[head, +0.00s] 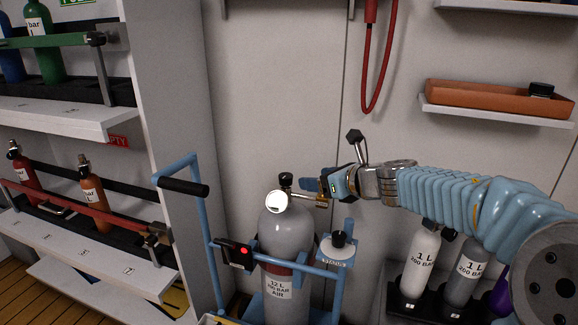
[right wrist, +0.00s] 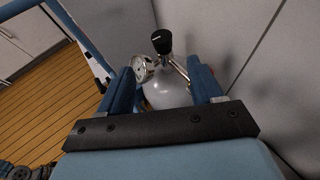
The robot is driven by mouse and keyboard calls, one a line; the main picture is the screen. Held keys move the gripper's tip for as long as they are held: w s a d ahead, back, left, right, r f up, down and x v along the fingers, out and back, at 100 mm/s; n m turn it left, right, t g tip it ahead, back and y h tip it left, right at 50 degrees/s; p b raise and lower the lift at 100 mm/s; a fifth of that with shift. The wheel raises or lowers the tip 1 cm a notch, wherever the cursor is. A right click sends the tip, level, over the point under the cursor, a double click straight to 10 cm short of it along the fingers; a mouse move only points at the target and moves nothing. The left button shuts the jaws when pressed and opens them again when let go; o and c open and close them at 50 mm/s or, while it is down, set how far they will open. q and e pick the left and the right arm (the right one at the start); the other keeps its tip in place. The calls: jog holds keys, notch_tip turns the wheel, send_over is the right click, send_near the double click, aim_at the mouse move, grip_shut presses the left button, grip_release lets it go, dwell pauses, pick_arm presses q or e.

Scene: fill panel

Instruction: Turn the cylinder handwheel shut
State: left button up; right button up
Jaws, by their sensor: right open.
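The grey gas cylinder (head: 286,235) stands upright in a blue trolley, with a label reading 12 L 200 bar air. Its small black handwheel (head: 286,179) sits on top of the valve, with a round gauge (head: 277,202) below it. My right gripper (head: 312,189) is just right of the valve and looks empty. In the right wrist view the two blue fingers (right wrist: 162,88) are spread apart, with the black handwheel (right wrist: 161,41) beyond them and between them. The handwheel looks clear of both fingers. My left gripper is not in view.
The blue trolley (head: 195,215) has a black-gripped handle on the left and a small box with a red light. Shelves with several cylinders stand at left. Small 1 L cylinders (head: 421,262) stand under my right arm. An orange tray (head: 500,98) lies on a wall shelf.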

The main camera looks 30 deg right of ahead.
aim_at(287, 176)
jog(key=x, duration=1.4)
jog(key=shift+w+r, duration=0.15)
jog(key=shift+r, duration=0.05)
jog(key=c, duration=1)
